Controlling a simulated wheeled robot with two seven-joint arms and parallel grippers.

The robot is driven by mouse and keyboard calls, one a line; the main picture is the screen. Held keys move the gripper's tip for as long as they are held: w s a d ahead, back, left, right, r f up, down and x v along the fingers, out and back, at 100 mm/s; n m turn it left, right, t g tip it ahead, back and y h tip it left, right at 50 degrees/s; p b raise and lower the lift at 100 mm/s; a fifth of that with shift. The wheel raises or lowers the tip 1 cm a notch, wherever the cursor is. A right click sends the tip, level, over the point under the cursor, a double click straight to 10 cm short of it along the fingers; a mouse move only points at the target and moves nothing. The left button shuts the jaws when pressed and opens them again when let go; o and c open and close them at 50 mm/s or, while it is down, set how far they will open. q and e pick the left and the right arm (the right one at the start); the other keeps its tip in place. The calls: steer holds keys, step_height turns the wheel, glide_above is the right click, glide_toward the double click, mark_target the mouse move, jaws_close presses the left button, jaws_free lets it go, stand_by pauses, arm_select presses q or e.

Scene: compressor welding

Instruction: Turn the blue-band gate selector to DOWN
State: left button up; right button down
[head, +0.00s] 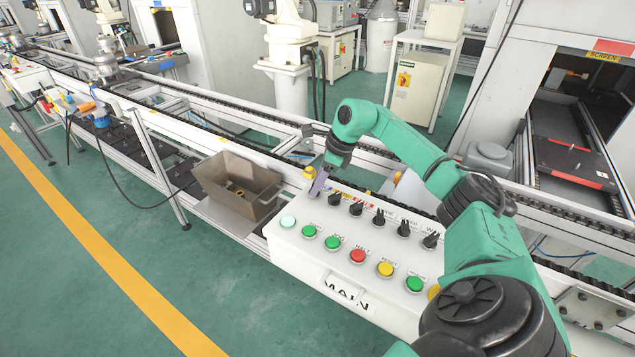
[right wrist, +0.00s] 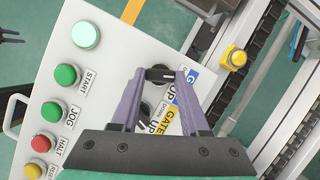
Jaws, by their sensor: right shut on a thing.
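A white control box (head: 300,243) carries a row of black selector knobs and a row of coloured push buttons. In the right wrist view, the blue-band gate selector (right wrist: 160,74) is a black knob beside a blue label band (right wrist: 193,77) with the word UP in sight. My right gripper (right wrist: 160,75) has its purple fingers closed on the sides of this knob. In the head view, my right gripper (head: 316,190) is over the far left end of the knob row and hides the held knob. The DOWN lettering is mostly covered by the fingers.
A yellow-band selector (right wrist: 148,109) sits right beside the held one, partly between my fingers. Several more black knobs (head: 377,218) follow to the right. A pale green lamp button (head: 288,222) and a yellow button box (right wrist: 236,58) are close by. A conveyor runs behind the box.

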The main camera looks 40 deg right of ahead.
steer(key=shift+w+r, duration=0.1)
steer(key=shift+r, duration=0.05)
steer(key=shift+c, duration=2)
jaws_free()
steer(key=shift+d+r, duration=0.15)
steer(key=shift+r, duration=0.15)
steer(key=v, duration=1.4)
steer(key=shift+s+b, duration=0.2)
steer(key=shift+b, duration=0.25)
steer(key=shift+f, duration=0.15)
